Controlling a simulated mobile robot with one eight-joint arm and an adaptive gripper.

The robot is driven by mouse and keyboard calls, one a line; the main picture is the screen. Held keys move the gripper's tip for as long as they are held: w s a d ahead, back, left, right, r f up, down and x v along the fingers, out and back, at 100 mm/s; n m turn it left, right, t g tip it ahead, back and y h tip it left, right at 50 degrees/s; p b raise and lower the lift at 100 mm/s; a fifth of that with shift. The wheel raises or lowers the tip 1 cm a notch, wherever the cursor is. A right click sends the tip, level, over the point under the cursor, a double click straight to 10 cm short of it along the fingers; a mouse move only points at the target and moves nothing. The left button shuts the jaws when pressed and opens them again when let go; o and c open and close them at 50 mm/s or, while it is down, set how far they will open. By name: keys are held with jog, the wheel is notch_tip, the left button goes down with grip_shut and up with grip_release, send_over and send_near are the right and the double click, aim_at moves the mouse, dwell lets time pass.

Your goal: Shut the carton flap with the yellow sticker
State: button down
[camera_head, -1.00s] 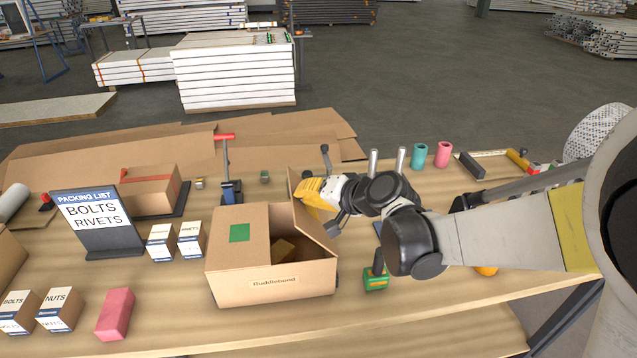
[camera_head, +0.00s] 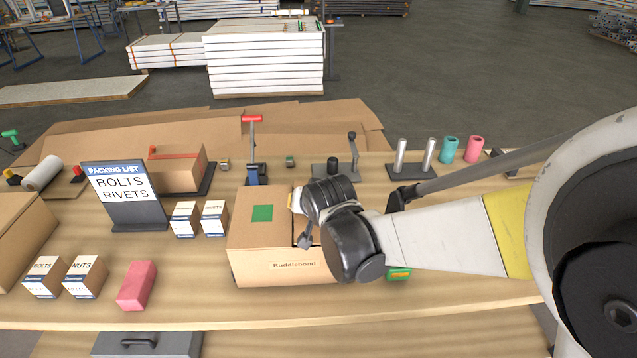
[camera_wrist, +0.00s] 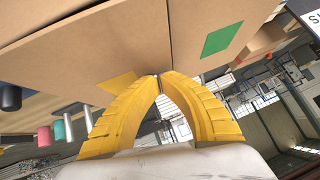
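The carton (camera_head: 275,268) stands on the table, its left flap with the green sticker (camera_head: 262,213) lying flat. In the wrist view, the flap with the yellow sticker (camera_wrist: 118,84) lies about level with the green-stickered flap (camera_wrist: 220,38), with a thin seam between them. In the head view my arm hides most of the yellow-stickered flap. My gripper (camera_wrist: 160,76) has its yellow fingertips together with nothing between them, at the flap's face near the seam and beside the yellow sticker. I cannot tell whether they touch it.
The packing list sign (camera_head: 122,195) and small labelled boxes (camera_head: 185,218) stand left of the carton. A pink block (camera_head: 137,285) lies front left. Metal posts (camera_head: 400,157) and teal and pink cylinders (camera_head: 450,149) stand back right. The table front is mostly clear.

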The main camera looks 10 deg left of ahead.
jog(key=shift+a+f, duration=0.1)
jog(key=shift+f, duration=0.3)
dwell(0.4)
jog(key=shift+w+d+f+b, duration=0.1)
jog(key=shift+d+f+b, duration=0.35)
jog(key=shift+d, duration=0.2)
jog(key=r+p, duration=0.1)
jog(key=r, duration=0.1)
jog(key=r+p, duration=0.2)
jog(key=r, duration=0.1)
jog(key=shift+s+a+r+p, duration=0.15)
jog(key=shift+s+r+p, duration=0.1)
jog(key=shift+r+p, duration=0.1)
jog(key=s+a+p+v, duration=0.1)
jog(key=p+v, duration=0.1)
jog(key=v, duration=0.6)
jog(key=s+d+m+h+b, duration=0.1)
jog(key=s+d+b, duration=0.15)
jog(key=d, duration=0.85)
jog(key=s+d+h+b, duration=0.15)
jog(key=s+d, duration=0.25)
jog(key=d, duration=0.6)
jog(key=s+d+f+m+g+h+b, duration=0.1)
jog(key=s+d+f+h, duration=0.1)
jog(key=s+d, duration=0.8)
jog(key=shift+d+f, duration=0.55)
jog(key=shift+f, duration=0.2)
